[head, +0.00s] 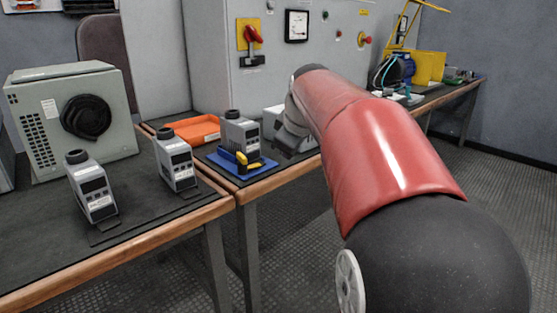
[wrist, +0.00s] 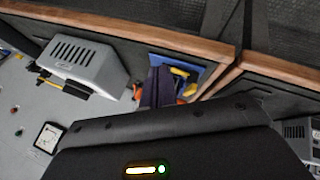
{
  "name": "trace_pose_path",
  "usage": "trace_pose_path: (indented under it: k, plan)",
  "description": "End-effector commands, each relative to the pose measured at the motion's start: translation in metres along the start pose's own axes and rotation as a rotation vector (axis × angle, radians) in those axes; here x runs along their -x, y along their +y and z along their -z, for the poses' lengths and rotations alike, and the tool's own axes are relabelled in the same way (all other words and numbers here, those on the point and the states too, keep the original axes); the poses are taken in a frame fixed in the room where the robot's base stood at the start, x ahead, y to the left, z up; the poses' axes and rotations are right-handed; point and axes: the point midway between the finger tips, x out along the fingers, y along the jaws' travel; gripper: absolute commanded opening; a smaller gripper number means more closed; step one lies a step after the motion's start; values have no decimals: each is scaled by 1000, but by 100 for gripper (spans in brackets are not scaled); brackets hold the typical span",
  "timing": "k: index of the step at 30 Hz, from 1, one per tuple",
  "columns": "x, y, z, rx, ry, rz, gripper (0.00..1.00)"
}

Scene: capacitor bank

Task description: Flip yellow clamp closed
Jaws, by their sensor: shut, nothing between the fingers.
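The yellow clamp (head: 243,160) sits at the front of a blue base plate (head: 238,172), next to a grey device with a black knob (head: 240,132). Whether the clamp is raised or folded down is too small to tell. In the wrist view the dark fingers of my gripper (wrist: 157,85) are together and empty. The yellow clamp (wrist: 181,72) and blue base (wrist: 194,68) show just right of the fingers there.
An orange tray (head: 192,130) lies behind the blue base. Two similar grey devices (head: 92,187) (head: 176,160) and a large grey box with a black round part (head: 70,115) stand on the left bench. A grey cabinet with a red switch (head: 253,35) rises behind.

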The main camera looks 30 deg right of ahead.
Motion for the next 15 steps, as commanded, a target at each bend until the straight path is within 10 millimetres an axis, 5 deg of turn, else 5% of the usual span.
trace_pose_path:
  k: [15]
  plan:
    - [18,10,-5,0,0,1,0]
